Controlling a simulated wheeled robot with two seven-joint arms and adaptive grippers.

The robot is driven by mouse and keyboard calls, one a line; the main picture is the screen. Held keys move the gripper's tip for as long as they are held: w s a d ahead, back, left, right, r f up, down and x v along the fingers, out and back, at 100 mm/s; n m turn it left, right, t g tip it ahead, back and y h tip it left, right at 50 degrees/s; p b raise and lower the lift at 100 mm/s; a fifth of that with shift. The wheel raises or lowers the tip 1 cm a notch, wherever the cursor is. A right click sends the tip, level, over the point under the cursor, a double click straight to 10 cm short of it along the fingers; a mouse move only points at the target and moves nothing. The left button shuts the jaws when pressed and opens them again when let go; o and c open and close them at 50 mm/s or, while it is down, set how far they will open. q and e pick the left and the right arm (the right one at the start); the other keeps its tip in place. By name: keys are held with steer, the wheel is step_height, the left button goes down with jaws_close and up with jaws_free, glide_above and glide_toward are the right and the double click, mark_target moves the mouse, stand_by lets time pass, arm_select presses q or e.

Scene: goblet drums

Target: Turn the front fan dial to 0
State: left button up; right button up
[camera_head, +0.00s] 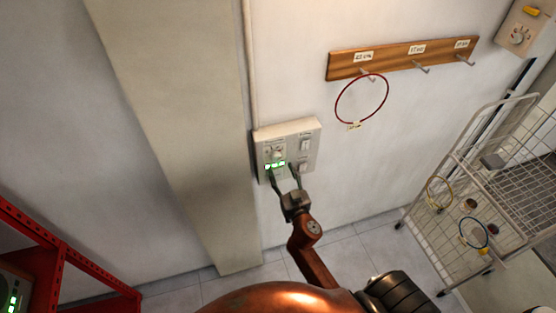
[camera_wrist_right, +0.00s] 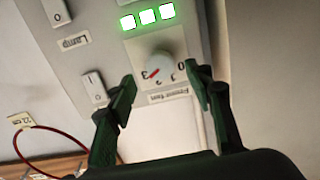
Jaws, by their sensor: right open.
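The front fan dial (camera_wrist_right: 158,68) is a white knob on a beige wall panel (camera_head: 312,142). In the wrist view its red mark points toward the 3, with the 0 on the other side. Three green lights (camera_wrist_right: 147,17) are lit beside it. The dial also shows small in the head view (camera_head: 278,153). My right gripper (camera_wrist_right: 160,78) is open, with its dark fingers on either side of the dial; I see no clear contact. In the head view the right gripper (camera_head: 283,171) is at the panel's lower edge. My left gripper is not in view.
The panel also carries a lamp switch (camera_wrist_right: 58,12) and another rocker switch (camera_wrist_right: 94,88). A red ring (camera_head: 338,104) hangs from a wooden hook rail (camera_head: 392,60). A wire cart (camera_head: 470,165) stands right; a red shelf (camera_head: 60,245) stands left.

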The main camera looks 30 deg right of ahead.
mark_target(277, 160)
steer(key=shift+p+x, duration=0.3)
steer(key=shift+x, duration=2.35)
steer(key=shift+c, duration=0.6)
steer(key=c, duration=1)
